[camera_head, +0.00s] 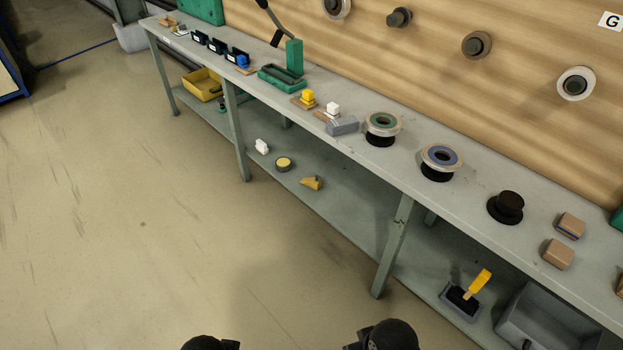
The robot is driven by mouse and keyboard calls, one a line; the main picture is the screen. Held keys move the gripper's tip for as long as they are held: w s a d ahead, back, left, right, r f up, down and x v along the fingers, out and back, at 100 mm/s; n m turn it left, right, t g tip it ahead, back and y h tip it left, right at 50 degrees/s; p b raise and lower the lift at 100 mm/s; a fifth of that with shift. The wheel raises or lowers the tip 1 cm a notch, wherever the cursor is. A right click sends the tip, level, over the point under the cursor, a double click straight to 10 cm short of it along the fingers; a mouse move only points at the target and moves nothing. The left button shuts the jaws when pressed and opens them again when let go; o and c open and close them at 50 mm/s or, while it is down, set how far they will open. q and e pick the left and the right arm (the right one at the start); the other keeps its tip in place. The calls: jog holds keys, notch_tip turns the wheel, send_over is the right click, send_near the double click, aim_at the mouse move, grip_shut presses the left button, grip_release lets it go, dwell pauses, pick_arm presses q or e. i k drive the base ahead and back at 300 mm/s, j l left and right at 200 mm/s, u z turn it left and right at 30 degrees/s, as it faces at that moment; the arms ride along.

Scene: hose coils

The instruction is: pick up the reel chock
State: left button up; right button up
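A yellow wedge-shaped block (312,183), which looks like the reel chock, lies on the lower shelf of the long grey bench, left of a bench leg. It has a small dark spot near its upper right end. Nothing is touching it from my side. Only dark rounded parts of my own arms show at the bottom edge, well below and apart from the wedge. Neither gripper's fingers can be seen.
A round yellow-topped tin (283,164) and a white item (262,146) lie left of the wedge on the lower shelf (345,220). The benchtop above overhangs it. Bench legs (393,245) stand at the front edge. The floor before the bench is clear.

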aim_at(317, 183)
jog(key=i+j+z, duration=0.2)
jog(key=i, duration=0.3)
jog(key=i+j+z, duration=0.2)
jog(key=i+j, duration=0.15)
jog(key=i, duration=0.15)
